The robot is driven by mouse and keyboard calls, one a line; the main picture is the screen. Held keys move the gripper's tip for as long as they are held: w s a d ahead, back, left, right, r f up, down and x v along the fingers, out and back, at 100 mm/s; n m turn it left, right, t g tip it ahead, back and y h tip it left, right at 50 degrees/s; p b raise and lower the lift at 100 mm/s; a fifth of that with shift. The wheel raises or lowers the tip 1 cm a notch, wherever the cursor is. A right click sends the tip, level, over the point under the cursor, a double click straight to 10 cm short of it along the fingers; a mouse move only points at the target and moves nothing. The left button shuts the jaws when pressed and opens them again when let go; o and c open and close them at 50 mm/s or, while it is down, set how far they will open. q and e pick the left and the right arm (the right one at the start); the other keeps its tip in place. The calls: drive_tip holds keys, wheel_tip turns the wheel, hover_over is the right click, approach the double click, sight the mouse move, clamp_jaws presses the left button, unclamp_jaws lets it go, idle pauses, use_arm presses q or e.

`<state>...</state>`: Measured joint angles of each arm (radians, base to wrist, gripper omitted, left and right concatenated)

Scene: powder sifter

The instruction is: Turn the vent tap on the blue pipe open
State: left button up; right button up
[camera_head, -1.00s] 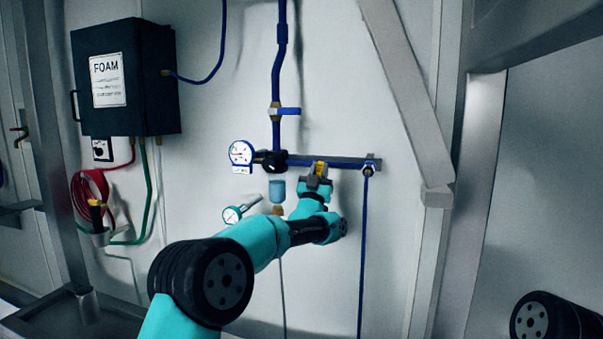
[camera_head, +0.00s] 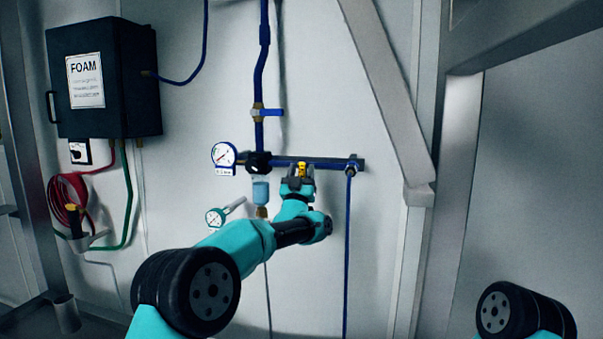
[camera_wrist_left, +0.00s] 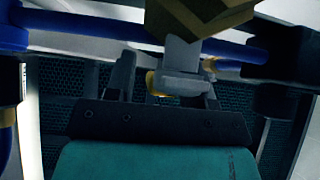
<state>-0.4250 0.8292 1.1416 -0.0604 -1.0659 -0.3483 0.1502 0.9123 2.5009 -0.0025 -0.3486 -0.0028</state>
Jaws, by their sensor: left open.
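The blue pipe (camera_head: 283,163) runs level along the wall in the head view. A small tap with a yellow part (camera_head: 302,169) sits on it, right of the round gauge. My left gripper (camera_head: 298,183) is open at this tap, just below the pipe. In the left wrist view, a brass body (camera_wrist_left: 200,14) with a grey piece (camera_wrist_left: 182,60) hangs between the open fingers of my left gripper (camera_wrist_left: 168,85). Yellow shows behind them, and I cannot tell whether the fingers touch the tap. My right gripper is out of view.
A valve with a blue handle (camera_head: 267,112) is on the vertical pipe above. Left of my gripper are a gauge (camera_head: 224,155), a filter bowl (camera_head: 261,192) and a lower gauge (camera_head: 215,218). A dark FOAM box (camera_head: 105,80) hangs at left. A slanted metal beam (camera_head: 388,85) is at right.

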use_arm(q)
drive_tip(key=v, duration=1.7)
drive_tip(key=shift+s, duration=0.2)
drive_tip(key=shift+f, duration=0.1)
